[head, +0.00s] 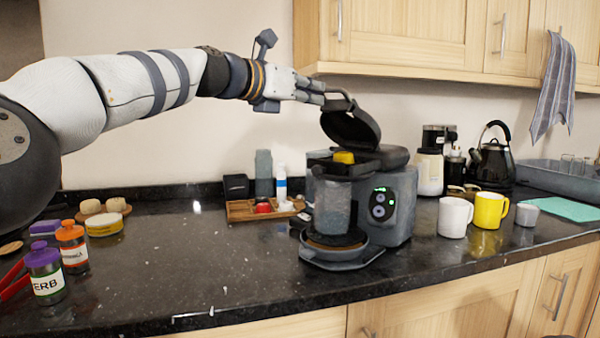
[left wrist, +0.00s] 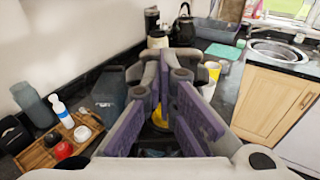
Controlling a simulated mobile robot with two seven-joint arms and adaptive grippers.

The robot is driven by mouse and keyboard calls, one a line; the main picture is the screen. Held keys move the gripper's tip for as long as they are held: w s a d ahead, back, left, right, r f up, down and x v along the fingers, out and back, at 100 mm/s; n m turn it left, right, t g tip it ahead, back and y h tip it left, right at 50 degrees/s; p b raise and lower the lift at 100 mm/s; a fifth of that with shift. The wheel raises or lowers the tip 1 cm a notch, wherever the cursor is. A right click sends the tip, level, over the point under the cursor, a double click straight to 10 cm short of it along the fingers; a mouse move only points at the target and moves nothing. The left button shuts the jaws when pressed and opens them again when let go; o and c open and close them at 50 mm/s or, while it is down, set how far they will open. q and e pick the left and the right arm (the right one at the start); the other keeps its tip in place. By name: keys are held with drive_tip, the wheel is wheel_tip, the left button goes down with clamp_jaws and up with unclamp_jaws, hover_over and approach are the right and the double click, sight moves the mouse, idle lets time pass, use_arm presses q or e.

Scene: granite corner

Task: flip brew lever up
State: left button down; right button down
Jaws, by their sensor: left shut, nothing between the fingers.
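The grey coffee machine (head: 392,195) stands on the counter. Its black hinged top (head: 350,128) is tilted up and open, with a curved grey lever bar (head: 345,98) at its upper end. A yellow piece (head: 344,157) sits in the opening under it, and also shows between my fingers in the left wrist view (left wrist: 159,118). A clear grey container (head: 332,205) stands on the front plate. My left gripper (head: 322,92) is shut and empty, its fingertips beside the lever bar; whether they touch it I cannot tell. The purple finger pads hide much of the machine in the wrist view.
A wooden tray (head: 240,211) with small items lies left of the machine. A white mug (head: 454,218) and a yellow mug (head: 489,211) stand right. A kettle (head: 494,160) is behind them. Cabinets (head: 420,35) hang above. The front-left counter has free room.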

use_arm(q)
drive_tip(key=shift+w+d+r, duration=0.2)
drive_tip(key=shift+w+r, duration=0.05)
drive_tip(key=shift+r, duration=0.25)
use_arm(e)
drive_tip(key=shift+w+d+r, duration=0.1)
drive_tip(key=shift+w+d, duration=0.15)
drive_tip(key=shift+w, duration=0.15)
